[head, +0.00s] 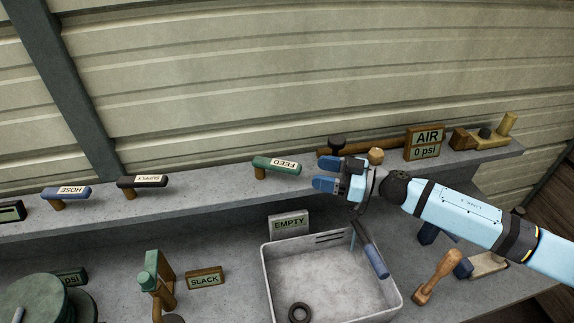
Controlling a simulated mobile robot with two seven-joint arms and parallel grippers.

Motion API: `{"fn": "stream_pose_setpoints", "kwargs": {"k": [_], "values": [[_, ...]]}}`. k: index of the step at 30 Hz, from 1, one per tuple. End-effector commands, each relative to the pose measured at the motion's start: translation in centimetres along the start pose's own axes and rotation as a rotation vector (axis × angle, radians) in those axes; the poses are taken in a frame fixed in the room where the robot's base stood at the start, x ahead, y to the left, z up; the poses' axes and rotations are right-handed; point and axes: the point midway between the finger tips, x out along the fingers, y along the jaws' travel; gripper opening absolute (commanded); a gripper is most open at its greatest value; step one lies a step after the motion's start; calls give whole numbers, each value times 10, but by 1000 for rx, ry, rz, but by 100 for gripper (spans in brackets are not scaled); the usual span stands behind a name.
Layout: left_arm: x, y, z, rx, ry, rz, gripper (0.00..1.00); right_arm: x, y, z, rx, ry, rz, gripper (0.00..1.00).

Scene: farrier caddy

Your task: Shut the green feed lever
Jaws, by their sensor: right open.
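The green feed lever (276,165), with a white FEED label, sits on a short wooden post on the raised grey ledge. Its handle lies roughly along the ledge, its right end toward my right gripper (328,174). My right gripper is open, with nothing between its blue-tipped fingers, a short way to the right of the lever and apart from it. The arm comes in from the right. My left gripper does not show.
A blue HOSE lever (66,192) and a dark SUPPLY lever (142,181) stand left on the ledge. An AIR 0 psi sign (424,143) stands at the right. Below are a grey tray (272,285), a SLACK sign (205,278) and a wooden-handled tool (437,275).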

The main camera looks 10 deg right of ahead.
Motion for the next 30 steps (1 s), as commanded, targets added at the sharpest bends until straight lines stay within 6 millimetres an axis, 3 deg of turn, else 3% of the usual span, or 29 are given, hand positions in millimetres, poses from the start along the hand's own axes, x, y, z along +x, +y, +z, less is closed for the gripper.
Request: {"fn": "stream_pose_setpoints", "kwargs": {"k": [6, 12, 26, 30], "values": [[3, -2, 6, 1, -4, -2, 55, 49, 0, 0, -2, 3, -1, 57], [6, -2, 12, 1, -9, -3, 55, 78, 0, 0, -1, 2, 0, 57], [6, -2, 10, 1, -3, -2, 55, 90, 0, 0, 1, 0, 1, 57], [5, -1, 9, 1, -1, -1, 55, 90, 0, 0, 1, 1, 1, 25]]}}
